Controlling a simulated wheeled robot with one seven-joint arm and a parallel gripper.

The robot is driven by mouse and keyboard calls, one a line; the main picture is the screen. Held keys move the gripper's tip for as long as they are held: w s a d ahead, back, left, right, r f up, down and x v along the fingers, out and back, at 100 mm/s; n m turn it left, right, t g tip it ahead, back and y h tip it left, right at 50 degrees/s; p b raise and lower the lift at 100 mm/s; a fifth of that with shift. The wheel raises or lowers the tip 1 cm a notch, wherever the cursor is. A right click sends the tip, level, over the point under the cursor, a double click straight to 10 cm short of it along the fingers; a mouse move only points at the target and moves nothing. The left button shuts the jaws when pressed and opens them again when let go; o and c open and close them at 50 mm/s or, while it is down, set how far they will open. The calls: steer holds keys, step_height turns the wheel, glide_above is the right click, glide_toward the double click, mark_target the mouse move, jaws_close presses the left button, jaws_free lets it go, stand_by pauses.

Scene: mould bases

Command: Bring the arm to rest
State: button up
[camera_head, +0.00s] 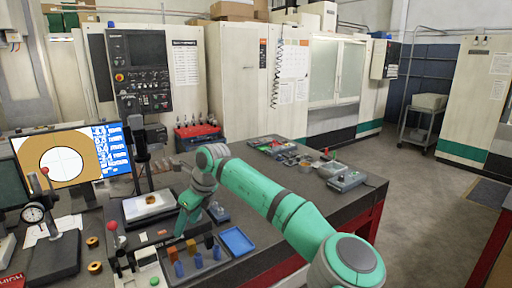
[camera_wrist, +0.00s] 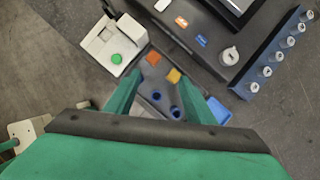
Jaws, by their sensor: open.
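My green arm reaches over the dark workbench (camera_head: 335,200) in the head view. My gripper (camera_head: 182,226) points down above a grey tray (camera_head: 212,262) that holds small coloured pieces. In the wrist view my gripper (camera_wrist: 163,84) shows two green fingers spread apart, with nothing held between them. Below and between the fingers are an orange piece (camera_wrist: 152,58), a yellow piece (camera_wrist: 173,76) and blue pieces (camera_wrist: 175,112). The fingers look apart from these pieces, but the exact height is hard to tell.
A blue tray (camera_head: 237,241) lies right of the grey tray. A white device with a green button (camera_wrist: 116,58) and a rack of round metal parts (camera_wrist: 272,62) stand nearby. A monitor (camera_head: 72,155) and dial gauge (camera_head: 35,214) are at left. Floor at right is open.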

steer(key=s+a+f+g+y, duration=0.2)
steer(key=s+a+y, duration=0.2)
steer(key=s+a, duration=0.35)
steer(key=s+a+f+g+y, duration=0.3)
steer(key=s+a, duration=0.4)
steer(key=a, duration=0.2)
steer(key=s+a+r+m+g+y, duration=0.2)
steer(key=s+a+r+m+y, duration=0.25)
steer(key=s+y, duration=0.5)
steer(key=s+d+f+n+t+h, duration=0.35)
steer(key=d+n+t, duration=0.45)
steer(key=n+t, duration=0.3)
steer(key=s+d+f+n+t+h, duration=0.2)
steer(key=d+f+n+t+h, duration=0.25)
steer(key=d+n+t, duration=0.6)
steer(key=s+d+f+n+t+h, duration=0.4)
steer(key=n+t, duration=0.4)
steer(key=n, duration=0.6)
steer(key=s+d+f+m+g+h, duration=0.4)
steer(key=s+d+f, duration=0.2)
steer(key=s+d, duration=0.3)
steer(key=s+d+f+m+g+h, duration=0.4)
steer(key=s+d+f, duration=0.3)
steer(key=s+d, duration=0.3)
steer(key=s+h, duration=0.1)
steer(key=s, duration=0.1)
steer(key=shift+s+d+f, duration=0.2)
steer(key=shift+s+d, duration=0.1)
